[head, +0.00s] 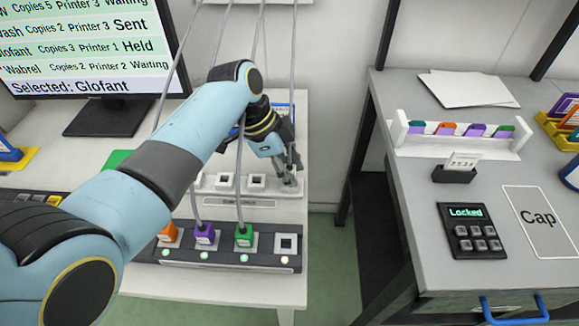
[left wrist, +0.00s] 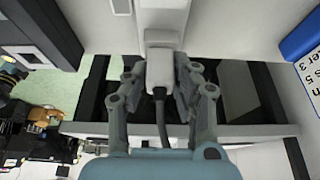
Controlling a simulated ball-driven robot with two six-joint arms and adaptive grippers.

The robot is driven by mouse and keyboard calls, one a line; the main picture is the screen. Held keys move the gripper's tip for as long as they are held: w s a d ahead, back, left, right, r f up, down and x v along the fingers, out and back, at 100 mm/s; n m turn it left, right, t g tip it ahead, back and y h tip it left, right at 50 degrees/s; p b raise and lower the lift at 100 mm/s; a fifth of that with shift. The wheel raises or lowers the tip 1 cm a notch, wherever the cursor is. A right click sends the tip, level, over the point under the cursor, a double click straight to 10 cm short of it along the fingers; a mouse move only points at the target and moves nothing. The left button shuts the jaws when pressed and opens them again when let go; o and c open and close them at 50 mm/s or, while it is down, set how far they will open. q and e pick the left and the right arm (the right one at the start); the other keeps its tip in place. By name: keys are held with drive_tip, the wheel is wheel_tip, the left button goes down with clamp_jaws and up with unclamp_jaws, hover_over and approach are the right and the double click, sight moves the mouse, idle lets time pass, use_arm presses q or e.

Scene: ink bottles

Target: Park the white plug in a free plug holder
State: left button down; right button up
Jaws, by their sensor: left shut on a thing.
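My left gripper (head: 291,166) is shut on the white plug (left wrist: 160,70), with one finger on each side of it. The plug's dark cable (left wrist: 161,115) runs back between the fingers in the left wrist view. The plug is at the right end of the white plug holder rack (head: 238,191), lined up with the end holder. I cannot tell how deep it sits in it. Two other holders on the rack show empty, a middle one (head: 257,181) and one left of it (head: 224,180). My arm covers the rack's left end. My right gripper is not in view.
In front of the rack, a dark socket strip (head: 225,257) holds orange, purple and green plugs (head: 244,235). Its right socket (head: 286,243) is empty. Grey cables hang above the rack. A monitor (head: 85,50) stands left, and a grey desk (head: 400,200) right, across a gap.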

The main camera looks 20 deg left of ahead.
use_arm(q)
drive_tip(key=c, duration=0.5)
unclamp_jaws()
wheel_tip(320, 180, up, 8)
drive_tip(key=p, duration=0.8)
idle(0.5)
idle(0.4)
